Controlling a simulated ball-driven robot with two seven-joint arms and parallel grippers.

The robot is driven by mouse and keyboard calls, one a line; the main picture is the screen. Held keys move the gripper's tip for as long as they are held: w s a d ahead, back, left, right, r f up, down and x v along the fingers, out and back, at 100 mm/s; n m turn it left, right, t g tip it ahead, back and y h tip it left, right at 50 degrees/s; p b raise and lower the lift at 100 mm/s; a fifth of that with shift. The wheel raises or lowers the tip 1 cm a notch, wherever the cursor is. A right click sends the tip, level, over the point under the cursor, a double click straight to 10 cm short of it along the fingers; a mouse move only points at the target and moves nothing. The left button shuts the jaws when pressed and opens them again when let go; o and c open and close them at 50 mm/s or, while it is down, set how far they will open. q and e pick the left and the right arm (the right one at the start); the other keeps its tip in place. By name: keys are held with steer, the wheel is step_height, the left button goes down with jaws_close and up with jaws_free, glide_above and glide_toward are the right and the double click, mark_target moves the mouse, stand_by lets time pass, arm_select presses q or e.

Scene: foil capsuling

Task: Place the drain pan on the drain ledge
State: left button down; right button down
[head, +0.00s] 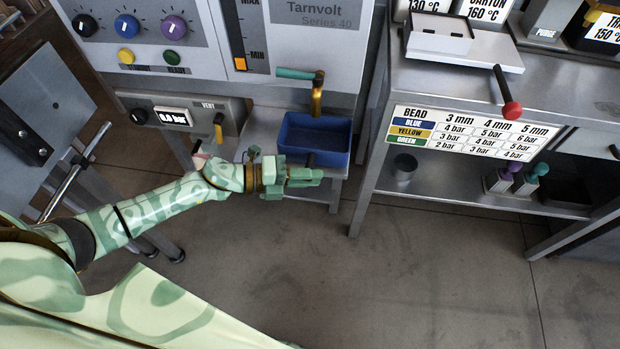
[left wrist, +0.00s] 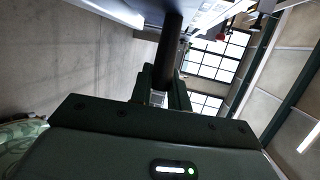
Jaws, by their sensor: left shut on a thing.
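The drain pan (head: 318,138) is an open blue tray at upper middle in the head view. It is level, below the brass drain tap (head: 317,98) with its teal handle. The grey drain ledge (head: 262,122) shows left of the pan and beneath it; I cannot tell whether the pan rests on it or hangs just above. My left gripper (head: 306,178) is at the pan's near side, shut on its dark handle. That handle (left wrist: 172,42) runs up from between the fingers in the left wrist view. My right gripper is not in view.
The machine front (head: 190,65) with knobs and a slider stands behind the pan. A vent panel (head: 175,115) is to the left. A steel bench (head: 440,85) with a bead chart (head: 465,133) stands close on the right. The floor (head: 400,270) in front is clear.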

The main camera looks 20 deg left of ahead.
arm_select(q)
steer(key=shift+w+f, duration=0.1)
steer(key=shift+f, duration=0.45)
steer(key=shift+r, duration=0.3)
steer(key=shift+f, duration=0.25)
steer(key=c, duration=1.3)
jaws_free()
steer(key=shift+c, duration=0.2)
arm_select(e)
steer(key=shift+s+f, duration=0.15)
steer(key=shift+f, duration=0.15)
arm_select(q)
steer(key=shift+r, duration=0.1)
